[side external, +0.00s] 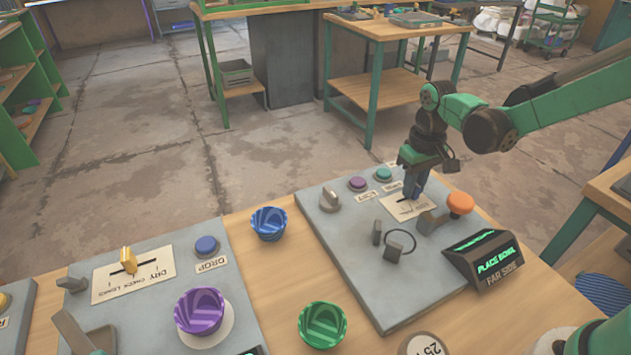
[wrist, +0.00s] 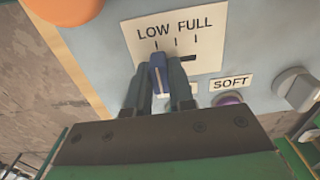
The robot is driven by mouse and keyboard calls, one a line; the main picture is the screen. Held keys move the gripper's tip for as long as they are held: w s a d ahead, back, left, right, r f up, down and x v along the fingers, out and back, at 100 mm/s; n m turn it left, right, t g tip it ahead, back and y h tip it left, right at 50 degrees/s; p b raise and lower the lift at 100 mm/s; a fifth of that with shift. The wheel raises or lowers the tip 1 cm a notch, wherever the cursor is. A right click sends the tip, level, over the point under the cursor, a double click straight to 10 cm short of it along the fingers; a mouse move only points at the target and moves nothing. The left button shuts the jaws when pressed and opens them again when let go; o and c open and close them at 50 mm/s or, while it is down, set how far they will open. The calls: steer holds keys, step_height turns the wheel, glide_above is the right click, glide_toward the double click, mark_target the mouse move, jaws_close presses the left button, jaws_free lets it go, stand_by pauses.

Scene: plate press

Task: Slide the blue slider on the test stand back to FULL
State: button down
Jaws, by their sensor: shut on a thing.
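The blue slider (wrist: 158,74) stands between my gripper's two fingers in the wrist view. It sits near the LOW end of its slot on a white card (wrist: 205,30) marked LOW and FULL. The dark slot runs on from the slider towards the right, below the FULL mark. My gripper (wrist: 160,80) is shut on the slider. In the side external view my gripper (side external: 411,190) points down at the card on the far grey test stand (side external: 365,262); the slider is mostly hidden by the fingers there.
Close to my gripper are an orange knob (side external: 460,203), a teal button (side external: 383,174), a purple button (side external: 357,184) and a grey knob (side external: 330,200). A display (side external: 484,258) reads PLACE BOWL, FAR SIDE. Blue (side external: 269,223), purple (side external: 200,311) and green (side external: 322,325) bowls stand nearer the camera.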

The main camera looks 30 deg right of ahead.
mark_target(394, 203)
stand_by(0.8)
steer(key=shift+a, duration=2)
steer(key=c, duration=0.8)
jaws_free()
steer(key=shift+o, duration=0.2)
steer(key=shift+r, duration=2.85)
